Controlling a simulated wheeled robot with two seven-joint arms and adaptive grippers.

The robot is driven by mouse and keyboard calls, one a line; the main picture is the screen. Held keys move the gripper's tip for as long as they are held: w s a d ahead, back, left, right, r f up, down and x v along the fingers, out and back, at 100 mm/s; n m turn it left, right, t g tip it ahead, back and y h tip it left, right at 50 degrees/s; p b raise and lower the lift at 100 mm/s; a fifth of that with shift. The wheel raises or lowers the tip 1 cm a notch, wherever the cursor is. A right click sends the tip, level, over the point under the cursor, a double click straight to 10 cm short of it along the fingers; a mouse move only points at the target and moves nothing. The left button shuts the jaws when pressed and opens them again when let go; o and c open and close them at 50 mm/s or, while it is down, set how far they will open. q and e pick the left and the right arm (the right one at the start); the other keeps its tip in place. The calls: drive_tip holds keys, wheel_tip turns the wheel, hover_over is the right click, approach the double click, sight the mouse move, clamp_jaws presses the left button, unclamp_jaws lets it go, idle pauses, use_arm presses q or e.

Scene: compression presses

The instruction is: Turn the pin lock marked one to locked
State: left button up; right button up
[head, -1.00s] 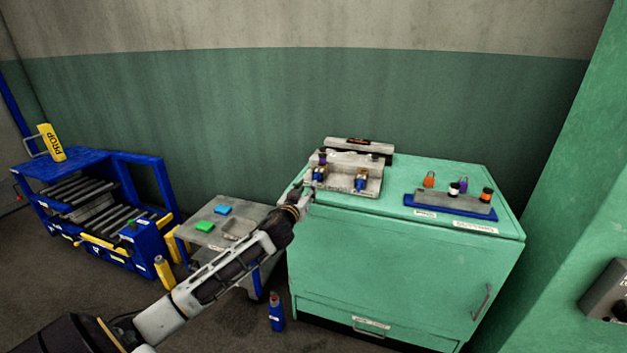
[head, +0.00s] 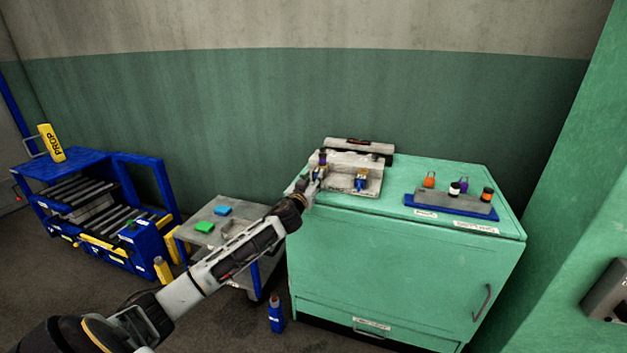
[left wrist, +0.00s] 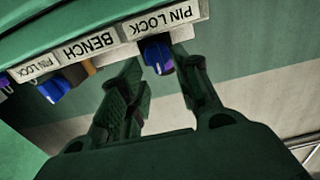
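The pin lock bench (head: 345,161) is a pale grey fixture on top of the green cabinet. It carries two blue-and-brass pin locks, a left one (head: 317,173) and a right one (head: 361,181). My left gripper (head: 314,187) is at the left pin lock and partly hides it. In the left wrist view, my left gripper (left wrist: 160,70) is open, with one finger on each side of a blue knob (left wrist: 157,57) under a "PIN LOCK" label (left wrist: 160,22). I cannot tell whether the fingers touch it. The lock's number is not readable. My right gripper is out of view.
A grey cart (head: 205,240) with green and blue blocks stands to the left, below my left arm. A blue roller rack is farther left.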

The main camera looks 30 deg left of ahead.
use_arm(q)
drive_tip(key=shift+w+a, duration=0.15)
drive_tip(key=shift+w, duration=0.55)
clamp_jaws()
